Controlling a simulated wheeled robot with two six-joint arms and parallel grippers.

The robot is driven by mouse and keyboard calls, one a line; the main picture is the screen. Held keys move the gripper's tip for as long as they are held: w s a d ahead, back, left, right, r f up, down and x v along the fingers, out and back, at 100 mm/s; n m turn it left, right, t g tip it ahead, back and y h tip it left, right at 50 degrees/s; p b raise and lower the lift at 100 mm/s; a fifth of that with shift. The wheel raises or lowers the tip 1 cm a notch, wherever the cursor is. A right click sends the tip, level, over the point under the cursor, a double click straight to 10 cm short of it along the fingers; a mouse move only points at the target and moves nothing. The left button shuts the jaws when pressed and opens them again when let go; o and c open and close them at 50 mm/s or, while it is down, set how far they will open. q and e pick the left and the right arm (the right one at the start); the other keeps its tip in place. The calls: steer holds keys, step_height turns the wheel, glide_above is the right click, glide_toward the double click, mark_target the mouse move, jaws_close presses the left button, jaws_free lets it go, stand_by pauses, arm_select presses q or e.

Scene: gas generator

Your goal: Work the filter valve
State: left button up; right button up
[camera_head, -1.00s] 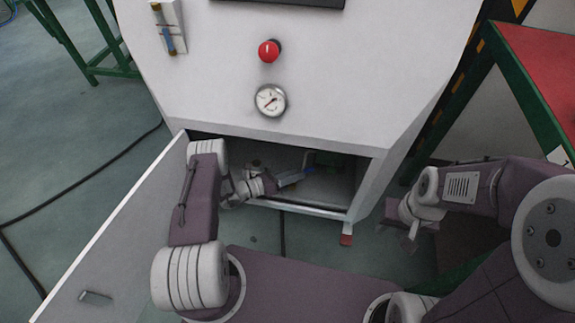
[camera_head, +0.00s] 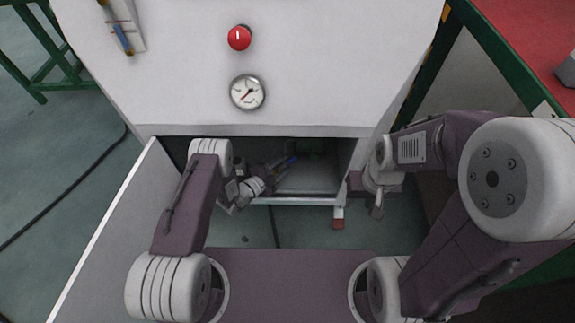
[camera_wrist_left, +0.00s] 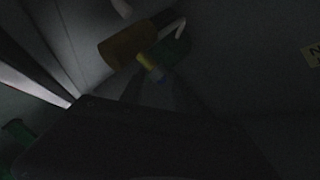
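My left gripper (camera_head: 283,166) reaches into the open lower compartment of the white cabinet. A small blue part (camera_head: 291,160) shows right at its fingertips; I cannot tell whether they touch. The left wrist view is very dark. It shows a brass-coloured body (camera_wrist_left: 127,46) with a small yellow part (camera_wrist_left: 148,62) and a green part (camera_wrist_left: 172,48) beside it. These look like the valve fittings, just ahead of the gripper (camera_wrist_left: 157,88). The finger gap is not clear there. My right gripper (camera_head: 367,200) hangs outside the cabinet, to the right of the opening, apart from it.
The compartment door (camera_head: 105,240) stands open at the left, close to my left arm. The cabinet front carries a red knob (camera_head: 239,38) and a round gauge (camera_head: 247,92). A green-framed table with a red top (camera_head: 520,40) stands at the right. A black cable (camera_head: 65,190) lies on the floor.

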arm_select(q)
steer(key=shift+b+x, duration=0.45)
steer(key=shift+x, duration=0.75)
steer(key=shift+w+d, duration=0.15)
steer(key=shift+d, duration=0.05)
jaws_close()
